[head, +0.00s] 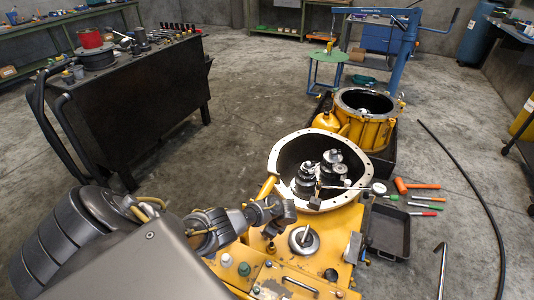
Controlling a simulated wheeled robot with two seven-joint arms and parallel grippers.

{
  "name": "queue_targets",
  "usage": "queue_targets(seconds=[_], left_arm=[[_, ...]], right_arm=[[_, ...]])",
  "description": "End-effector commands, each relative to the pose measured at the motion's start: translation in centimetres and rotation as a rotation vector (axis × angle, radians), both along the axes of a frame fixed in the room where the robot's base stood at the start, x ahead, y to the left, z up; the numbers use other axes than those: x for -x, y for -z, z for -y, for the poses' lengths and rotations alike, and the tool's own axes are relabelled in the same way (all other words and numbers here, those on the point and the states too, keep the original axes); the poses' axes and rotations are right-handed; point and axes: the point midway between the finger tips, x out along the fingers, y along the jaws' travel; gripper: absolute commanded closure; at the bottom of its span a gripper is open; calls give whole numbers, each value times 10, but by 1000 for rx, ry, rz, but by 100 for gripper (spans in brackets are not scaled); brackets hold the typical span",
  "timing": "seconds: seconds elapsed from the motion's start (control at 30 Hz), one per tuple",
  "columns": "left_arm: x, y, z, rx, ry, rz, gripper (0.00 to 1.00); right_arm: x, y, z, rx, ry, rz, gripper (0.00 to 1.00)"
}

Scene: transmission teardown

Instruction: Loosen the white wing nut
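My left arm comes in from the left over the yellow transmission casing (340,222). My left gripper (284,211) is at the near rim of the open round housing (278,160); its fingers are too small and dark to tell whether they are open or shut. I cannot clearly make out a wing nut. A small pale cap (226,260) stands on the near left of the casing, below my gripper in the picture, beside a green cap (244,269). A small white piece (347,183) shows at the right inside of the housing, near the gears (335,168). My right gripper is not in view.
A black tray (388,230) and several hand tools, including an orange-handled hammer (415,185), lie right of the casing. A second yellow housing (365,125) stands behind. A black cart (135,105) is at left. A black hose (470,180) crosses the floor at right.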

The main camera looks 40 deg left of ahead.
Motion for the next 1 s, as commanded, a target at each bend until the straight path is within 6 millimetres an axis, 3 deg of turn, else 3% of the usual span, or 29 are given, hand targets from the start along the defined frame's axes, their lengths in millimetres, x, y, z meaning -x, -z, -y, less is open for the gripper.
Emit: queue_targets(seconds=[0.47,0.5,0.67,1.0], left_arm=[[0,0,1,1,-18,0,100],[0,0,1,1,-18,0,87],[0,0,0,1,-18,0,66],[-1,-4,2,1,-18,0,66]], right_arm=[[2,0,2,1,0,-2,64],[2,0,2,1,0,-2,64],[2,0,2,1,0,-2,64],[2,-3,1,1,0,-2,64]])
